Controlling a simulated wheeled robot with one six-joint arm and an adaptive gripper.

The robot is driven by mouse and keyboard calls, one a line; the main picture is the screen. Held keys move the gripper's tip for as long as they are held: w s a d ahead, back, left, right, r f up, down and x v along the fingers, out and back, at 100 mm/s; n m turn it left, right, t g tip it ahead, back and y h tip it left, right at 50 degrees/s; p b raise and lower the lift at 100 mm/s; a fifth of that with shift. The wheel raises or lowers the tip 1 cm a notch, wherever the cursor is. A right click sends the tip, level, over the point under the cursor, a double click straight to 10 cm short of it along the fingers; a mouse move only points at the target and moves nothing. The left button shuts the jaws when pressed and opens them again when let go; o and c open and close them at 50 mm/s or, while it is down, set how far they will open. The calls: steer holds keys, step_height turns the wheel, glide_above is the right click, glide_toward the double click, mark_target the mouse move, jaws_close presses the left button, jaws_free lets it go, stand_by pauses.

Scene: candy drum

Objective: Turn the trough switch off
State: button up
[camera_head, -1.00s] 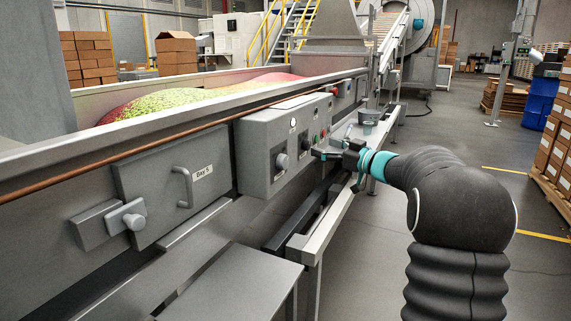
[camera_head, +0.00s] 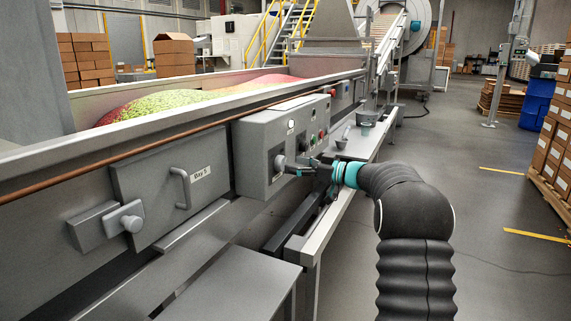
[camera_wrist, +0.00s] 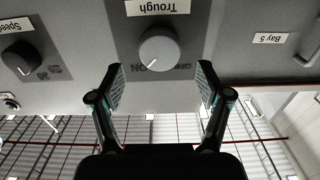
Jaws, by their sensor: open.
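The trough switch (camera_head: 279,162) is a round grey knob on the front of a grey control box (camera_head: 256,140). In the wrist view the knob (camera_wrist: 160,47) sits by the label "Trough" (camera_wrist: 158,6), with upside-down ON and OFF lettering beside it. Its white pointer mark is at the lower left, near the ON lettering. My gripper (camera_head: 300,166) is level with the knob, close in front of the box. In the wrist view my gripper's two fingertips (camera_wrist: 161,84) are spread wide and empty. The knob lies ahead of the gap, apart from both fingers.
A second knob (camera_wrist: 20,57), labelled "Speed", is left of the trough knob in the wrist view. The Bay 5 panel (camera_head: 160,185) with a handle is left of the box. A narrow metal ledge (camera_head: 322,222) runs below.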

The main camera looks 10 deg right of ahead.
mark_target(284, 163)
steer(key=shift+x, duration=1.95)
steer(key=c, duration=1.1)
